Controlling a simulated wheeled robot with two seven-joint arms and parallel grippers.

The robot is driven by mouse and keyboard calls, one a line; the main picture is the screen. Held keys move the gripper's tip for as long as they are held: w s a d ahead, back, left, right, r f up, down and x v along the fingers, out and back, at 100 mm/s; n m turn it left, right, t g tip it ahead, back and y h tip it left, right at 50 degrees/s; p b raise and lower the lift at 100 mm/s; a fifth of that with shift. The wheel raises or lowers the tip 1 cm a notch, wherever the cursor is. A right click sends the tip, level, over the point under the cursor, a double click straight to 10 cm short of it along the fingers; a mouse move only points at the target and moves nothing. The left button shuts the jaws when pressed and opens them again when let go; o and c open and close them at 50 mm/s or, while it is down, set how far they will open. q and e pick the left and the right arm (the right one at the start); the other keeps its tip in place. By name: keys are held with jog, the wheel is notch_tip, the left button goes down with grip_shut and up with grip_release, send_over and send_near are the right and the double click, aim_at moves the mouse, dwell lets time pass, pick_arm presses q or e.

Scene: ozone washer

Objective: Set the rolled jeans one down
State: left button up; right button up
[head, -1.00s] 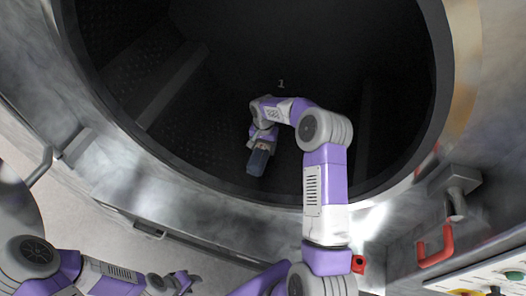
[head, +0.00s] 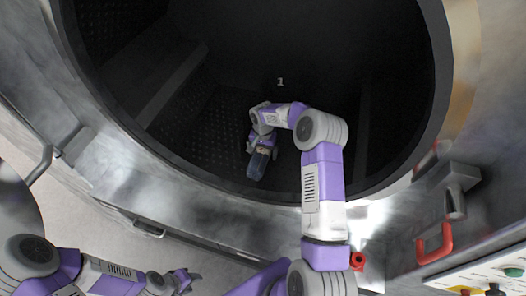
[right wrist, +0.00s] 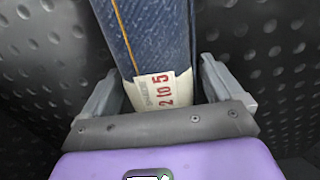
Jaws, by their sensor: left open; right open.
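The rolled jeans (head: 257,164) are a dark blue roll inside the dark washer drum (head: 205,125). My right gripper (head: 262,145) reaches into the drum at the jeans. In the right wrist view its fingers (right wrist: 155,88) stand one on each side of the roll, open, with small gaps visible. My left gripper (head: 187,279) is open and empty, outside the drum at the lower left.
The metal drum rim (head: 110,165) curves around the opening, with my right arm passing over its lower right part. A red handle (head: 434,245) and a control panel (head: 490,275) are at the right. The drum wall is dimpled, with raised ribs.

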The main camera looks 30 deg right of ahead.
jog(key=shift+r, duration=0.1)
notch_tip(320, 180, up, 12)
dwell(0.5)
